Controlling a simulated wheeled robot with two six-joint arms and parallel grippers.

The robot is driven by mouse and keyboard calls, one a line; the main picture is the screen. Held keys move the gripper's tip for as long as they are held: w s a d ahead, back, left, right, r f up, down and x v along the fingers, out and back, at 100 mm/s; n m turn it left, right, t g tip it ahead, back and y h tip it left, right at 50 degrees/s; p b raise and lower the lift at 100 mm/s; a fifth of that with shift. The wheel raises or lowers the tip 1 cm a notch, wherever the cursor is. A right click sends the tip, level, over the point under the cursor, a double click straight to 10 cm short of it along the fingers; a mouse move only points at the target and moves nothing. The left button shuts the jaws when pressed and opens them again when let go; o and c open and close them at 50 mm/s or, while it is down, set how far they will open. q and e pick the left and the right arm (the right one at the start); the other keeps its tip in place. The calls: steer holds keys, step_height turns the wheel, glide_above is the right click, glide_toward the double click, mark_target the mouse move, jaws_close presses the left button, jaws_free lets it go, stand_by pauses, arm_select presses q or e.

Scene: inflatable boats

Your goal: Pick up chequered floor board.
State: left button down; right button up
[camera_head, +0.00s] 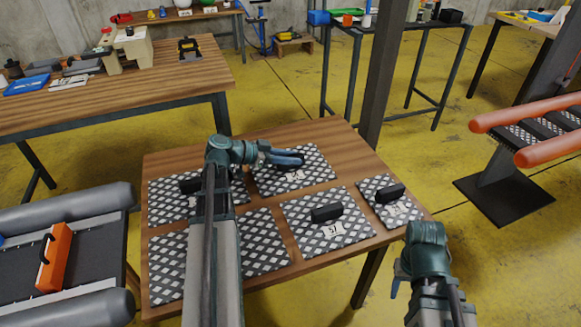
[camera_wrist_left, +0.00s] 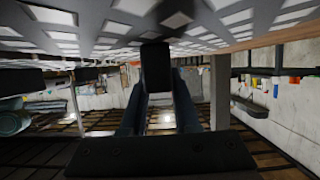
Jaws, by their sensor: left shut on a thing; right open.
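Several black-and-white chequered floor boards lie on a wooden table. My left gripper (camera_head: 288,158) is shut on the black handle (camera_wrist_left: 156,68) of the back middle board (camera_head: 315,173). In the left wrist view, the chequered surface (camera_wrist_left: 100,27) fills the top, with the handle between the fingers. I cannot tell whether this board is clear of the table. Other boards are at back left (camera_head: 163,207), front left (camera_head: 167,270), front middle (camera_head: 300,222) and right (camera_head: 372,187). My left arm partly hides the left ones. My right gripper (camera_head: 397,283) is open and empty, right of the table.
The wooden table (camera_head: 340,138) has narrow bare strips between boards. A grey inflatable boat (camera_head: 70,205) with an orange box (camera_head: 55,258) is at left. A dark post (camera_head: 385,75) stands behind the table. Orange tubes (camera_head: 530,113) are at right. A workbench (camera_head: 140,90) is behind.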

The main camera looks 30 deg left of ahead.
arm_select(q)
steer(key=shift+r, duration=0.1)
stand_by(0.7)
step_height(320, 180, up, 27)
steer(key=p, duration=2.7)
